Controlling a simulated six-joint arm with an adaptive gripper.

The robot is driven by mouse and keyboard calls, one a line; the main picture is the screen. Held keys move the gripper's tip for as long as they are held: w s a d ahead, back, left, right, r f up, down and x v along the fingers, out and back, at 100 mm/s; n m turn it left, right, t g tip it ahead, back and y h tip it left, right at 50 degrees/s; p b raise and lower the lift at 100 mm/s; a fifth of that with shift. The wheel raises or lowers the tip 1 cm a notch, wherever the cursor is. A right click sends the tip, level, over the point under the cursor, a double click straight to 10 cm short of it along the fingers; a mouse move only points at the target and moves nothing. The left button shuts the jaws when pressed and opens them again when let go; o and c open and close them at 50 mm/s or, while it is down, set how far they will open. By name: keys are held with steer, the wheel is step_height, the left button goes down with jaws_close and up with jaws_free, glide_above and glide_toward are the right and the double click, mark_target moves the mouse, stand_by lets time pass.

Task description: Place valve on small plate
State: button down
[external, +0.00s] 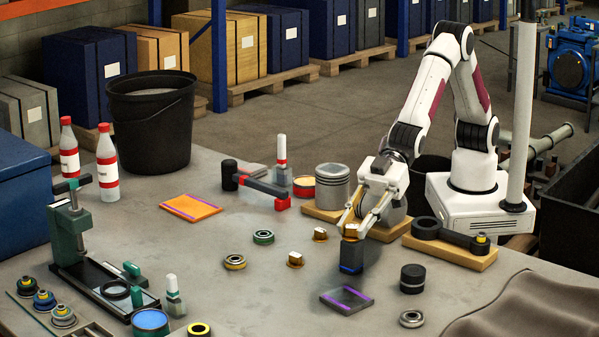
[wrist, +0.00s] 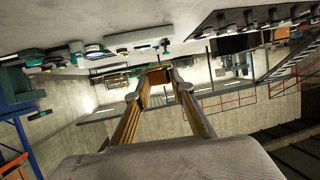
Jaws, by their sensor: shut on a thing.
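My gripper (external: 351,229) is shut on the valve (external: 350,253), which looks like a dark block with a brass-coloured top and a blue lower edge. It hangs upright, seemingly just above the table. In the wrist view my gripper (wrist: 157,80) has both fingers closing on a brownish part of the valve (wrist: 158,92); the rest of it is hard to make out there. The small plate (external: 334,299) is dark grey with purple stripes and lies flat and empty on the table, in front of and just below the valve in the external view, apart from it.
A black cylinder (external: 412,278) and a metal ring (external: 411,319) lie right of the plate. An orange plate (external: 191,208) lies further left.

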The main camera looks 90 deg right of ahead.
steer(key=s+d+f+m+t+h, duration=0.1)
steer(key=s+d+f+m+t, duration=0.1)
steer(key=f, duration=0.3)
steer(key=shift+d, duration=0.8)
steer(key=shift+f, duration=0.1)
glide_toward(346, 300)
steer(key=shift+w+a+r, duration=1.3)
steer(key=shift+w+r, duration=0.25)
steer(key=shift+r, duration=0.1)
steer(key=shift+f, duration=0.1)
steer(key=shift+f, duration=1.8)
steer(key=shift+f, duration=0.15)
